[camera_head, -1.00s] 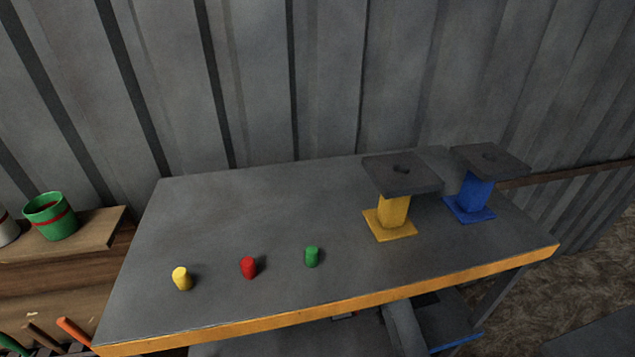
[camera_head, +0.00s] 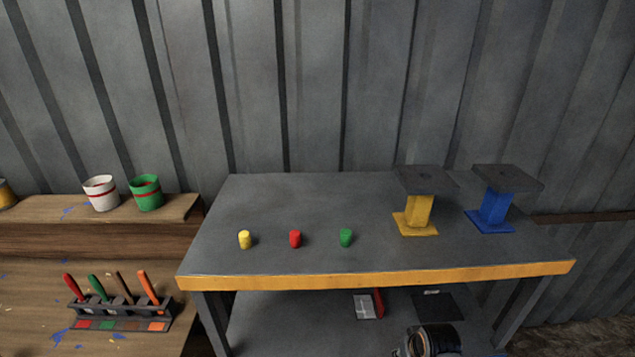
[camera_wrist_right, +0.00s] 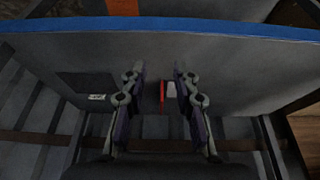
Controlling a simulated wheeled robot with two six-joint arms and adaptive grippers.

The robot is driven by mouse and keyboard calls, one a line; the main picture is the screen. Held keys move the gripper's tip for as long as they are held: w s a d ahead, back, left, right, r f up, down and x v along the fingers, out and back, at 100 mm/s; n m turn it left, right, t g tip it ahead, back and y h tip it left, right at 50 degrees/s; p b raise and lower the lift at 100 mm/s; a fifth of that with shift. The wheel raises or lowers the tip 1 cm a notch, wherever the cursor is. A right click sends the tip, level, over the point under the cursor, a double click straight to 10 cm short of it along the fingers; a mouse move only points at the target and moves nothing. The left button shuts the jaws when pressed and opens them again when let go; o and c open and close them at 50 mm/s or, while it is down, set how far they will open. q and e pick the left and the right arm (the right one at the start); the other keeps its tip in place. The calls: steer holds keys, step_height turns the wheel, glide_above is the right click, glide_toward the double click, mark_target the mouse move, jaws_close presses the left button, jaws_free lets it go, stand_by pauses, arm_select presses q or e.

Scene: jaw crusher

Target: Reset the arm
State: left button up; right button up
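My right gripper (camera_wrist_right: 159,78) shows in the right wrist view with its two fingers apart and nothing between the tips. It faces the grey lower shelf (camera_wrist_right: 230,65) with a blue front edge. In the head view, a part of my arm (camera_head: 432,341) shows at the bottom, below the workbench edge; no fingers show there. My left gripper is in neither view. A yellow stand (camera_head: 418,212) and a blue stand (camera_head: 493,209) are at the right.
The bench's orange front edge (camera_head: 380,279) is above the arm part. On the lower shelf lie a red-and-white item (camera_head: 368,304) and a dark flat plate (camera_head: 438,306). A wooden bench (camera_head: 60,240) with pots and a tool rack (camera_head: 122,314) stands left. A corrugated wall is behind.

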steer(key=s+d+r, duration=0.1)
steer(key=s+r, duration=0.2)
steer(key=s, duration=0.4)
steer(key=s+d+r, duration=0.1)
steer(key=s+r, duration=0.1)
steer(key=s, duration=0.6)
step_height(320, 180, down, 29)
steer(key=s+d+g+b, duration=0.2)
steer(key=s+d, duration=0.1)
arm_select(q)
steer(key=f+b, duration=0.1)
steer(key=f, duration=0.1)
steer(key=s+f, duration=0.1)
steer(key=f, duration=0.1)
steer(key=shift+b, duration=0.35)
arm_select(e)
steer(key=s+f+g, duration=0.1)
steer(key=s+f, duration=1.6)
steer(key=shift+s+d+f+h, duration=0.2)
steer(key=shift+s+d+h, duration=0.15)
steer(key=shift+s+h, duration=0.05)
